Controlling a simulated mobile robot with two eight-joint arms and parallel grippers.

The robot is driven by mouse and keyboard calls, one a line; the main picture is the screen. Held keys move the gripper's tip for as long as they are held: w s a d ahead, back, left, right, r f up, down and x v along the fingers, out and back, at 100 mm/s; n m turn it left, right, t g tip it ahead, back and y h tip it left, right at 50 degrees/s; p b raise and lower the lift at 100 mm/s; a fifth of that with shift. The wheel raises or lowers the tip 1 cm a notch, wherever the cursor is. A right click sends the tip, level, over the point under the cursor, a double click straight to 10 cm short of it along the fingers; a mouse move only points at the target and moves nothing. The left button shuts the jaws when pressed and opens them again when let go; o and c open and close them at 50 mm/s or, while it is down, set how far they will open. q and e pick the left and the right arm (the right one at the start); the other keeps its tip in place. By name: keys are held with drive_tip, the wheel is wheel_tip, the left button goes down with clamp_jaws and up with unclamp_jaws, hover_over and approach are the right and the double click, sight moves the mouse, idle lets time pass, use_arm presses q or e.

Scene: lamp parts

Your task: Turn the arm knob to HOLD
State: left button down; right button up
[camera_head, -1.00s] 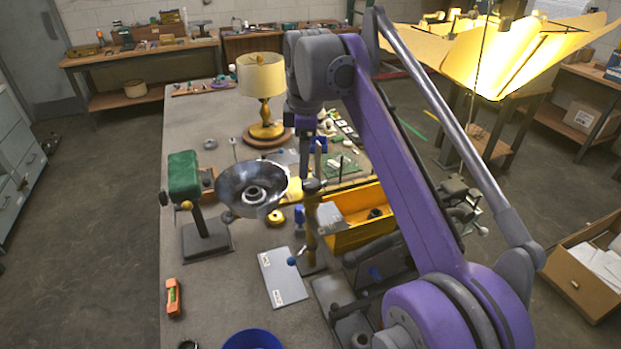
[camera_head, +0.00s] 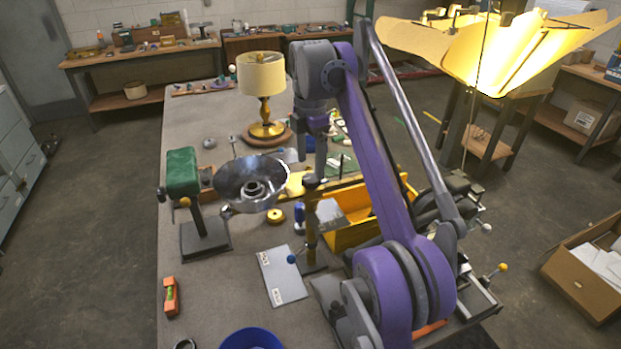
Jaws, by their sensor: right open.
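A metal bowl-shaped shade (camera_head: 252,190) hangs left of a dark upright post (camera_head: 312,238). A small lever with a blue ball (camera_head: 291,259) sticks out low on the post. Beside it lies a grey plate (camera_head: 284,276) with two small white labels, too small to read surely. I cannot tell which part is the arm knob. My purple right arm reaches over from the lower right. My right gripper (camera_head: 319,168) points down, open, just above the post's top; its fingers are small and partly lost against the post. I cannot tell whether they touch. My left gripper is not in view.
A green-padded stand (camera_head: 183,173) is at left. A yellow bin (camera_head: 347,238) is right of the post, partly behind my arm. A lit-coloured table lamp (camera_head: 262,75) stands behind. An orange level (camera_head: 171,297) and blue bowl (camera_head: 252,339) are at the front.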

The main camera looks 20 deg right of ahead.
sight(311, 178)
drive_tip(key=f, duration=0.3)
drive_tip(key=shift+s+b, duration=0.25)
drive_tip(key=shift+b, duration=0.1)
drive_tip(key=shift+w+f, duration=0.25)
drive_tip(key=shift+f, duration=0.35)
drive_tip(key=shift+r, duration=0.1)
clamp_jaws()
